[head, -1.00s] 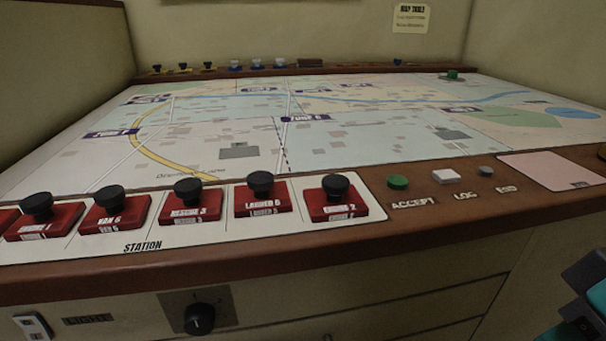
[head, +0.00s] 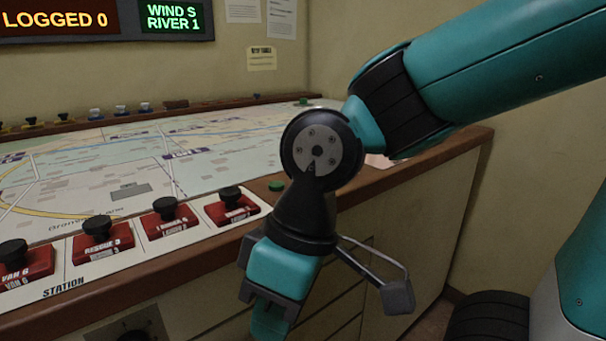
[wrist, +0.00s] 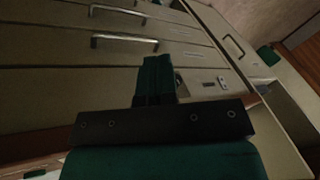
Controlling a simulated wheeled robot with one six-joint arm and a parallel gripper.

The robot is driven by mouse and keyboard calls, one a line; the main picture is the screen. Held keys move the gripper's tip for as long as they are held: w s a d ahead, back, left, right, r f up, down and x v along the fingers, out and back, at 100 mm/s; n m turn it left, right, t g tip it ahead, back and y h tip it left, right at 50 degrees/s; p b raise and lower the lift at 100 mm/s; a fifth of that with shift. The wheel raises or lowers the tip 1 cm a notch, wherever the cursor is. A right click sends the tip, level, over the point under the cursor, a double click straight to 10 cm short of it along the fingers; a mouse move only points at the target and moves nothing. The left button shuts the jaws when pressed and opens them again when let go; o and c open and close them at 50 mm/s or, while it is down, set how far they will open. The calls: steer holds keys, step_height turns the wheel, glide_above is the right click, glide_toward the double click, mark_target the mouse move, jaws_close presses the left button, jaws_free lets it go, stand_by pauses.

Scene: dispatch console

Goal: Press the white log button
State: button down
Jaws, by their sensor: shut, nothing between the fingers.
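The white log button does not show now; my arm covers the part of the console edge to the right of the green accept button (head: 276,186). My gripper (head: 268,322) hangs pointing down in front of the console's drawer front, its tips lower than the brown rim in the picture. In the wrist view my gripper (wrist: 156,65) has its fingers together with nothing between them, against a backdrop of drawers. It is apart from the buttons.
Red station blocks with black knobs, such as the rightmost one (head: 232,207), line the console's near edge. The brown rim (head: 170,266) runs along the front. Drawer handles (wrist: 122,42) stick out. A lit sign (head: 58,22) reads "LOGGED 0".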

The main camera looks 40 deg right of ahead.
steer(key=w+d+r+m+t+h+p, duration=0.15)
steer(key=w+d+r+p, duration=0.3)
steer(key=r+p, duration=0.8)
steer(key=w+d+r+m+h+p, duration=0.2)
steer(key=w+d+r+p, duration=0.3)
steer(key=r+p, duration=0.75)
steer(key=w+d+r+m+t+h+p, duration=0.15)
steer(key=w+d+r+p, duration=0.4)
steer(key=p, duration=1.15)
steer(key=w+d+f+n+h, duration=0.2)
steer(key=f+n, duration=0.1)
steer(key=f, duration=0.1)
steer(key=w+d+f+n+g+h+p, duration=0.1)
steer(key=w+d+f+n+h, duration=0.1)
steer(key=f, duration=0.3)
steer(key=w+d+f+n+h, duration=0.2)
steer(key=d+f+n+h, duration=0.1)
steer(key=f+h, duration=0.1)
steer(key=shift+w+d+f+n+g, duration=0.15)
steer(key=shift+w+f+n+g, duration=0.2)
steer(key=shift+f, duration=0.4)
step_height(320, 180, down, 9)
steer(key=b, duration=0.6)
steer(key=shift+r, duration=0.1)
